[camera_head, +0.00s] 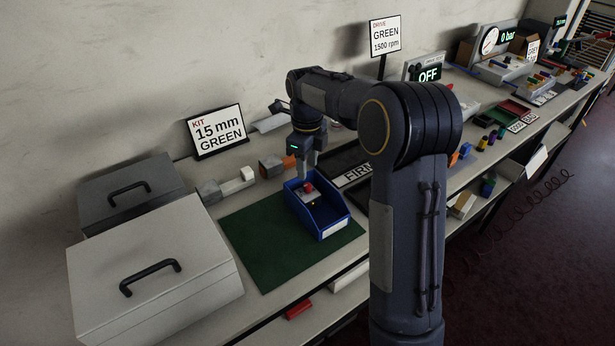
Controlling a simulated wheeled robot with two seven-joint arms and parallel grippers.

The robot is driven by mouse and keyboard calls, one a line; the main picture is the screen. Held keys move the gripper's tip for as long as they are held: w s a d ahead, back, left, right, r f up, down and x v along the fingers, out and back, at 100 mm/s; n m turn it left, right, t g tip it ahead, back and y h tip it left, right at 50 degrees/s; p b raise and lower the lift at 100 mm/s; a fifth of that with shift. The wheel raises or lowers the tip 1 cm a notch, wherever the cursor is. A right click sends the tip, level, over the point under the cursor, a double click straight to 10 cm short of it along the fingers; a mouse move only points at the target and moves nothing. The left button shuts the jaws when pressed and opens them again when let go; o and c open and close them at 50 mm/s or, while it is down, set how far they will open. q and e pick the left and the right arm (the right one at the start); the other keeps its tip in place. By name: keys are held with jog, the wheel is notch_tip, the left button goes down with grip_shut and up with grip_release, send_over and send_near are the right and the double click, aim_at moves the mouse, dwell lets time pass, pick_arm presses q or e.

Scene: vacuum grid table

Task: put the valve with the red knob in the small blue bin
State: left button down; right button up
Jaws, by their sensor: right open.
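The small blue bin (333,222) stands on a green mat (262,249). The valve with the red knob (309,188) shows inside the bin, towards its back end. A small yellowish part shows beside the knob; the rest of the valve is too small to make out. My right gripper (307,172) points down over the back of the bin, just above the valve. It is open, with its fingers apart, and seems to hold nothing. I cannot tell whether the fingers touch the valve. My left gripper is not in view.
Two lidded boxes with handles (190,262) stand at the left. A "15 mm GREEN" sign (218,132) is behind the mat, near some grey and white blocks (238,183). My right arm hides part of the bench. A red piece (299,309) lies below the front edge.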

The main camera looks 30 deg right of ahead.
notch_tip(320, 180, up, 6)
jog(key=s+a+r+n+t+y, duration=0.1)
jog(key=s+r+n+t+y, duration=0.1)
jog(key=s+n, duration=0.75)
jog(key=s+a+f+n+t, duration=0.1)
jog(key=s+a+f+n, duration=0.1)
jog(key=s+n, duration=0.4)
jog(key=s+a+f+n+t+y, duration=0.1)
jog(key=s+a+n, duration=0.4)
jog(key=s+n, duration=0.1)
jog(key=s+a+f+n+t, duration=0.1)
jog(key=s+a+f+n, duration=0.1)
jog(key=s+n, duration=0.4)
jog(key=shift+s+a+f+n+t+y, duration=0.3)
jog(key=shift+s+a+n+y, duration=0.1)
jog(key=shift+s+a, duration=0.4)
